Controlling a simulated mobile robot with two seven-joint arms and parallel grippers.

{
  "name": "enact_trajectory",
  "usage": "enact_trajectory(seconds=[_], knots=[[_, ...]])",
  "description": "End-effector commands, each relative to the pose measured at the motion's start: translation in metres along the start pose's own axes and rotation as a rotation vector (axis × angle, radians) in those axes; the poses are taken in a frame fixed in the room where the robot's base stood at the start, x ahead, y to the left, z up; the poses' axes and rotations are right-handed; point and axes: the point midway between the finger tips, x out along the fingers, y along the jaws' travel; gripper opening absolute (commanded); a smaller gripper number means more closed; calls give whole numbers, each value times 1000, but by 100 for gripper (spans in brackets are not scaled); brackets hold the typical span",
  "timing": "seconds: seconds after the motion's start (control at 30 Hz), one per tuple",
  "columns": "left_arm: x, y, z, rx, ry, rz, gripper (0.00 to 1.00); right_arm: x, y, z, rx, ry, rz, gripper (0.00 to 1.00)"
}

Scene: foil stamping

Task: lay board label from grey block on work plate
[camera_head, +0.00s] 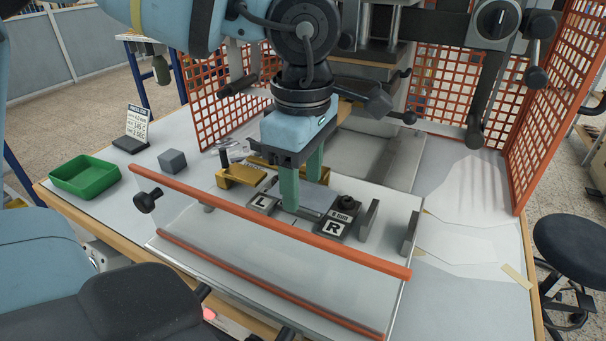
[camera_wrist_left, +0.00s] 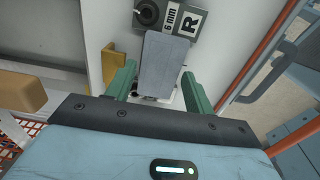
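My left gripper (camera_head: 302,195) is low over the press, between the blocks marked L and R. In the left wrist view the label (camera_wrist_left: 165,62) sits between the fingertips (camera_wrist_left: 155,88) and overlaps the edge of the R block. The label is right above the work plate (camera_head: 289,223); I cannot tell whether it touches. The grey block (camera_head: 172,161) stands at the left of the table with a bare top. My right gripper is out of view.
The L block (camera_head: 262,201) and R block (camera_head: 334,226) flank the label. A clear guard with orange rails (camera_head: 270,222) stands in front. A yellow stop (camera_head: 238,174) is behind left. A green tray (camera_head: 85,177) and job card (camera_head: 135,125) are on the left.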

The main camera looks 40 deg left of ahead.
Motion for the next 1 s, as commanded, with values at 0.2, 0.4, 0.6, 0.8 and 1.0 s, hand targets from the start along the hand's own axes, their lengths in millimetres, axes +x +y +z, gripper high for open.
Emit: enact_trajectory(seconds=[0.2, 0.4, 0.6, 0.8, 1.0], knots=[[-9, 1, 0, -1, -1, 4, 53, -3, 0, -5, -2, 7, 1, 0], [-44, 1, 1, -1, -2, 6, 53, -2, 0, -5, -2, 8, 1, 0], [-85, 1, 1, -1, -1, 5, 53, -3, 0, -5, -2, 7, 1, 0], [-112, 0, 0, 0, 0, 2, 53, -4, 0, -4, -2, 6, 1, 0], [-123, 0, 0, 2, 0, 0, 53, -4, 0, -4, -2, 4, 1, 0]])
